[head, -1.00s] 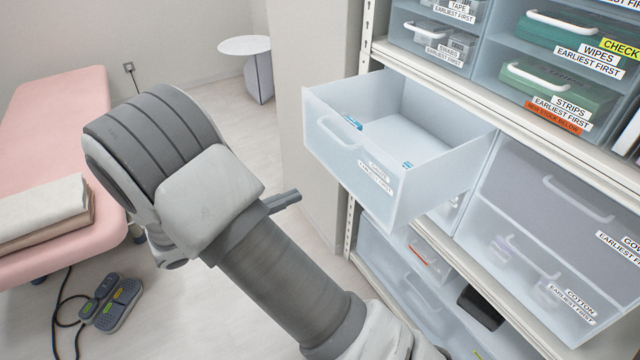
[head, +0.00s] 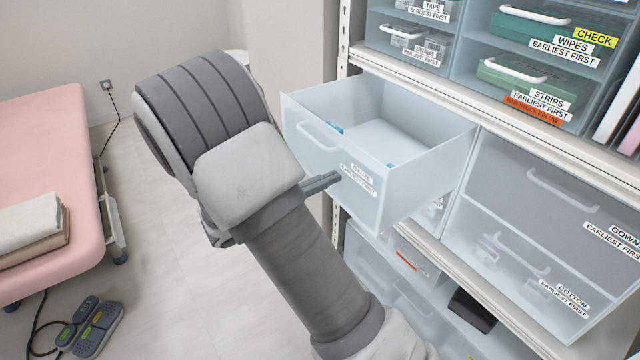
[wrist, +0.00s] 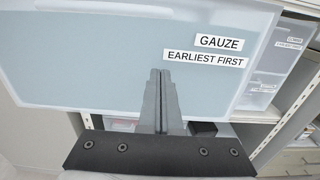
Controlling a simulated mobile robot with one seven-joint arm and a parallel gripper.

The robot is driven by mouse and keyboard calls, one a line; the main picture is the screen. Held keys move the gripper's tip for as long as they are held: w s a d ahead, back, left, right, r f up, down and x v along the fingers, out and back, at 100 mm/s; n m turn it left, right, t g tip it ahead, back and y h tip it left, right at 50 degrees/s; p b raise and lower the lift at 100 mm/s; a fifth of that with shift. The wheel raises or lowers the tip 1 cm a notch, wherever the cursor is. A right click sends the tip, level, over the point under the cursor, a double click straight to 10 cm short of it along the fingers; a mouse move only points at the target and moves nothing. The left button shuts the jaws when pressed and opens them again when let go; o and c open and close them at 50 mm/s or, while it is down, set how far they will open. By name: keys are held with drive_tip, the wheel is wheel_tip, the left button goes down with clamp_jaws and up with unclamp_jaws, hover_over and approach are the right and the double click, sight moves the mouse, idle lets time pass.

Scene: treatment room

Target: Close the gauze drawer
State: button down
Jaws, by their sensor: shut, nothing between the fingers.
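The gauze drawer (head: 335,165) is a translucent pale blue drawer pulled far out of the shelf unit, with a handle on its front and a gauze label. A few small blue-marked items lie inside it. My gripper (head: 330,181) is shut and empty, with its fingertips at the lower part of the drawer front. In the wrist view, the shut fingers (wrist: 161,75) point at the drawer front (wrist: 100,60), just left of and below the gauze label. Whether the tips touch the front, I cannot tell.
The shelf unit (head: 455,93) holds several other closed drawers, such as strips (head: 525,88) and cotton (head: 510,262). A pink treatment bed (head: 60,140) with folded towels (head: 35,225) stands at the left. A foot pedal (head: 90,325) lies on the floor. Open floor lies between bed and shelf.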

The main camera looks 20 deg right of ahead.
drive_tip(key=p+x, duration=0.3)
drive_tip(key=x, duration=2.3)
drive_tip(key=shift+d+f, duration=0.1)
drive_tip(key=shift+d, duration=0.05)
drive_tip(key=shift+w+d, duration=0.1)
drive_tip(key=shift+d, duration=0.1)
drive_tip(key=shift+r, duration=0.3)
